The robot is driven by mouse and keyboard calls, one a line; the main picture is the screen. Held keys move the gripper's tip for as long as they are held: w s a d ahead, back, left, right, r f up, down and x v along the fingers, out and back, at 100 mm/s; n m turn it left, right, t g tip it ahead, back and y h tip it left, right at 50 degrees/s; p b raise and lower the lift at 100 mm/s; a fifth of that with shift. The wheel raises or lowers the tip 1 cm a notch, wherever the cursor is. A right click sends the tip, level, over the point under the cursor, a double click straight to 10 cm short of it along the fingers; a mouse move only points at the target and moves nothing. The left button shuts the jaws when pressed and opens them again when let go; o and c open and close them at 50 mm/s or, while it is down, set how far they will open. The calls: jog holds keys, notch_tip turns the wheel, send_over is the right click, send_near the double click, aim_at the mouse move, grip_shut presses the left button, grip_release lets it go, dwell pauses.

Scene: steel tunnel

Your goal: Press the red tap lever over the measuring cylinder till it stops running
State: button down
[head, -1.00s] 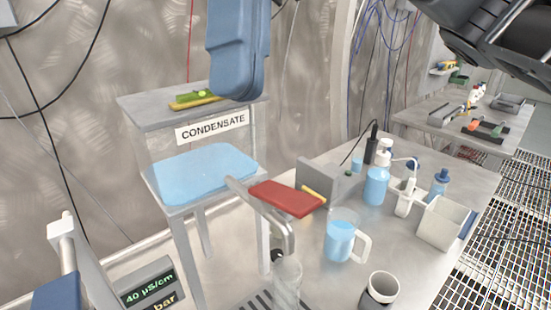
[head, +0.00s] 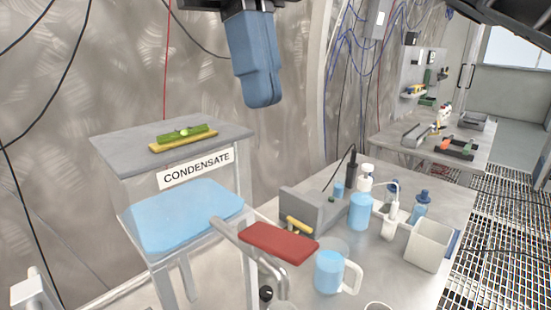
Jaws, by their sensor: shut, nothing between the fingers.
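The red tap lever (head: 278,243) is a flat red paddle on top of a bent grey tap pipe (head: 240,241), in front of the blue-filled condensate tank (head: 190,215). Only the rim of the clear measuring cylinder (head: 283,306) shows, at the bottom edge below the spout. Its level and any running water are out of view. My gripper (head: 263,103) hangs from the top of the picture with its blue fingers shut and empty. It shows above the lever, well apart from it.
A glass jug (head: 330,270) of blue liquid stands just right of the lever. A grey box with a yellow handle (head: 300,225), bottles (head: 361,210) and a white bin (head: 429,246) stand beyond. A green-and-yellow level (head: 184,138) lies on the tank's top.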

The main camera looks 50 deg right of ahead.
aim_at(290, 244)
jog(key=p+x, duration=0.2)
jog(key=x, duration=1.1)
jog(key=shift+s+f, duration=0.1)
jog(key=shift+f, duration=0.15)
